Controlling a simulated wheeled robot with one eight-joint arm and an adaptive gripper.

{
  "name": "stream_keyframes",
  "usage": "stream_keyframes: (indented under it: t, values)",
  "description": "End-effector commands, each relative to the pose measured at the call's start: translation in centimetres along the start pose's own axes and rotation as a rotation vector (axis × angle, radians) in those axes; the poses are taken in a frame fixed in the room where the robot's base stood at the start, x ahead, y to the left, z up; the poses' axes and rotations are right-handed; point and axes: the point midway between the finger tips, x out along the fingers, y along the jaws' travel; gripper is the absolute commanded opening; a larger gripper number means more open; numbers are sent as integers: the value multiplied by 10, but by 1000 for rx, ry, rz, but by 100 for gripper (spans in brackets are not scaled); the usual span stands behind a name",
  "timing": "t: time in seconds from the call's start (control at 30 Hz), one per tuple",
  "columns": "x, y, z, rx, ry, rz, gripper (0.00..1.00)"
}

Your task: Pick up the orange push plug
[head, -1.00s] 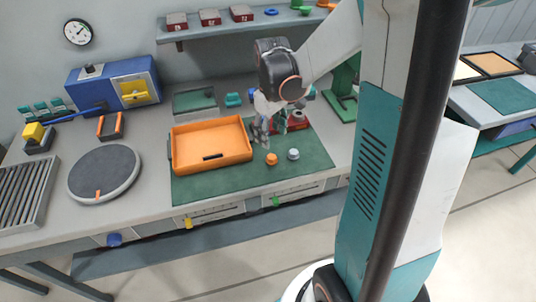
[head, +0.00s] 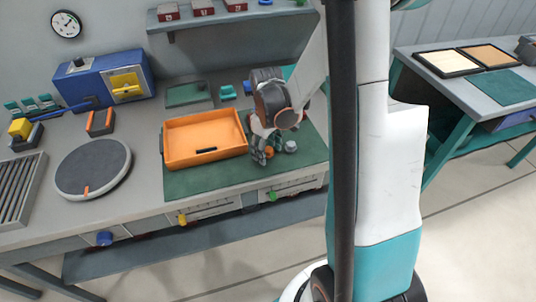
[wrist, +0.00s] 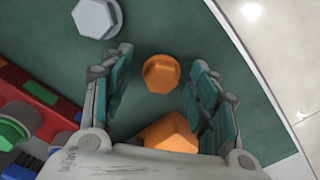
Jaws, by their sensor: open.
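The orange push plug (wrist: 161,74), with a faceted head, stands on the green mat (wrist: 225,135) in the wrist view. My gripper (wrist: 160,80) is open, one finger on each side of the plug, with gaps visible on both sides. I cannot tell whether the tips are down at plug height. In the head view my gripper (head: 263,157) points down at the mat, right of the orange tray. The plug (head: 269,152) is mostly hidden behind the fingers there.
A grey plug (wrist: 97,17) stands close beside the orange one; it also shows in the head view (head: 291,146). The orange tray (head: 204,157) lies just left of my gripper. A red block (wrist: 35,100) is near the left finger side. The mat's front strip is clear.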

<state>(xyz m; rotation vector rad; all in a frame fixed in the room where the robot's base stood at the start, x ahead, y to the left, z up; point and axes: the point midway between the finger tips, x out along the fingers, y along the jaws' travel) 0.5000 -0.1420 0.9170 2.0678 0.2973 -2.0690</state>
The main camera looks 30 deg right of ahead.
Motion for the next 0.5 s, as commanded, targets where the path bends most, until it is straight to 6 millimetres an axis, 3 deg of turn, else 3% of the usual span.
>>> stream_keyframes:
  t: [0.17, 0.33, 0.5]
  values:
    - [-1, 0, 0, 0, 0, 0, 52]
    - [-1, 0, 0, 0, 0, 0, 15]
    - [-1, 0, 0, 0, 0, 0, 14]
